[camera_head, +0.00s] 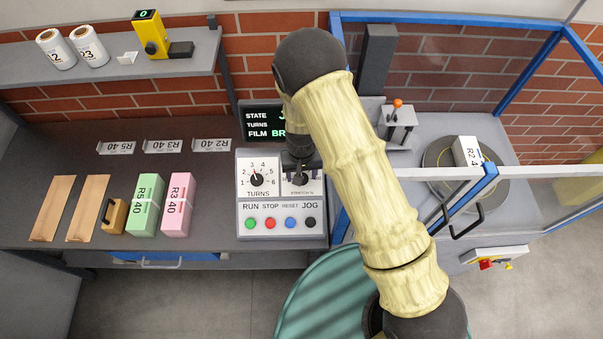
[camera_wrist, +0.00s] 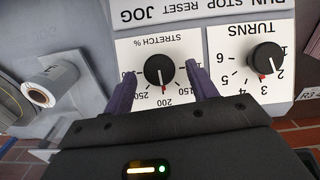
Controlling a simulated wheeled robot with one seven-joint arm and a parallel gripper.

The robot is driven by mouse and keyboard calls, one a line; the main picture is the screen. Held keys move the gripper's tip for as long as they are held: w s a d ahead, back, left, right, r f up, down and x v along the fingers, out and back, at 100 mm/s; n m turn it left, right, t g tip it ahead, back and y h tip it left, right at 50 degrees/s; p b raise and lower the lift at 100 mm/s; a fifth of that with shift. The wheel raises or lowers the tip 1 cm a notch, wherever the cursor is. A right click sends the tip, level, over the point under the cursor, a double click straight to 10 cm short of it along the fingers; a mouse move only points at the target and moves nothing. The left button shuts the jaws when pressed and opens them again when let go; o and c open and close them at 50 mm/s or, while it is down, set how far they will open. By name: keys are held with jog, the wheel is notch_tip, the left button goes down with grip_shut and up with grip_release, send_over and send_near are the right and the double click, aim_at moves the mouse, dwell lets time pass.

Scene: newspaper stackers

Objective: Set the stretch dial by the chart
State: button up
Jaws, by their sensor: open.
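The stretch dial (camera_wrist: 159,70) is a round black knob on a white plate marked "STRETCH %". Its red mark points toward 200 in the wrist view, where the panel appears upside down. My gripper (camera_wrist: 161,72) is open, with one dark purple finger on each side of the knob. Gaps show between fingers and knob; how far the tips are above the plate is unclear. In the head view my gripper (camera_head: 301,168) hides most of this dial. I cannot make out a chart in either view.
Run, stop, reset and jog buttons (camera_head: 270,223) lie below. The display (camera_head: 262,123) is partly hidden by my arm. Pink (camera_head: 178,204) and green (camera_head: 145,205) blocks stand left. A wrapping turntable (camera_head: 437,160) is at right.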

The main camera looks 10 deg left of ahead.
jog(key=shift+f, duration=0.8)
jog(key=c, duration=1)
jog(key=shift+o, duration=0.2)
jog(key=shift+w+d+f+b, duration=0.1)
jog(key=shift+w+b, duration=0.05)
jog(key=shift+b, duration=0.15)
jog(key=shift+m+b, duration=0.3)
jog(key=o, duration=1)
jog(key=shift+c, duration=0.2)
